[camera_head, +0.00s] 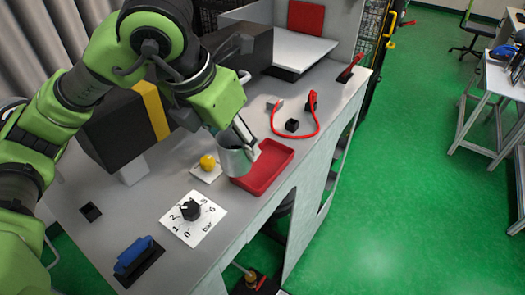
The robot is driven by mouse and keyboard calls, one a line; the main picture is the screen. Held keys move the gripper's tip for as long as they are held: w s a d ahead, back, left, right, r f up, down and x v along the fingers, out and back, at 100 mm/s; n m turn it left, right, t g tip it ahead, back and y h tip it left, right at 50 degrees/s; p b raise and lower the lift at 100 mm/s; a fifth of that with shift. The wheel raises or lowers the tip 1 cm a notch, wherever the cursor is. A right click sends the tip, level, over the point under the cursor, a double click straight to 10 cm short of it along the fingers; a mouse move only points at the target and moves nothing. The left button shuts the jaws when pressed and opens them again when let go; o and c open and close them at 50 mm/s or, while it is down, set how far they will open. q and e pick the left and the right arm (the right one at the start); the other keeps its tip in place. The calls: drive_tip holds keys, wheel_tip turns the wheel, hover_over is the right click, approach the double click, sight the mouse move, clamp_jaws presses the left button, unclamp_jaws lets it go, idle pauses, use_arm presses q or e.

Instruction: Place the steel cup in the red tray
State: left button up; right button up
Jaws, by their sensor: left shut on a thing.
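The steel cup (234,162) is a grey metal cup at the left end of the red tray. My left gripper (243,138) reaches down from the upper left and is shut on the cup at its upper part. The red tray (279,152) is a shallow red tray on the grey bench, near its front edge. The cup overlaps the tray's left end in the picture; I cannot tell whether it touches the tray floor. My right gripper is not in view.
A yellow ball-shaped knob (207,162) on a white plate is just left of the cup. A black dial (190,209) and a blue handle (133,254) are nearer on the bench. A red cable (297,135) loops behind the tray. Green floor (400,200) lies open to the right.

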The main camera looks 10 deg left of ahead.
use_arm(q)
drive_tip(key=shift+w+d+f+b, duration=0.25)
drive_tip(key=shift+w+d+f, duration=0.2)
drive_tip(key=shift+w+f, duration=1.6)
drive_tip(key=shift+w+d+f+b, duration=0.3)
drive_tip(key=shift+w+d+f, duration=0.1)
drive_tip(key=shift+w+f, duration=1.6)
drive_tip(key=shift+w+d+f+b, duration=0.25)
drive_tip(key=shift+w+d+f, duration=0.2)
drive_tip(key=shift+w+f, duration=1.6)
drive_tip(key=shift+s, duration=0.2)
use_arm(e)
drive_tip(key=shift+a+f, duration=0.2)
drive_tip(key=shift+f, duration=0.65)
use_arm(q)
drive_tip(key=shift+f, duration=0.1)
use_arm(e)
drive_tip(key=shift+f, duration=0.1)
use_arm(q)
drive_tip(key=shift+f, duration=0.15)
drive_tip(key=o, duration=1.2)
drive_tip(key=shift+o, duration=0.2)
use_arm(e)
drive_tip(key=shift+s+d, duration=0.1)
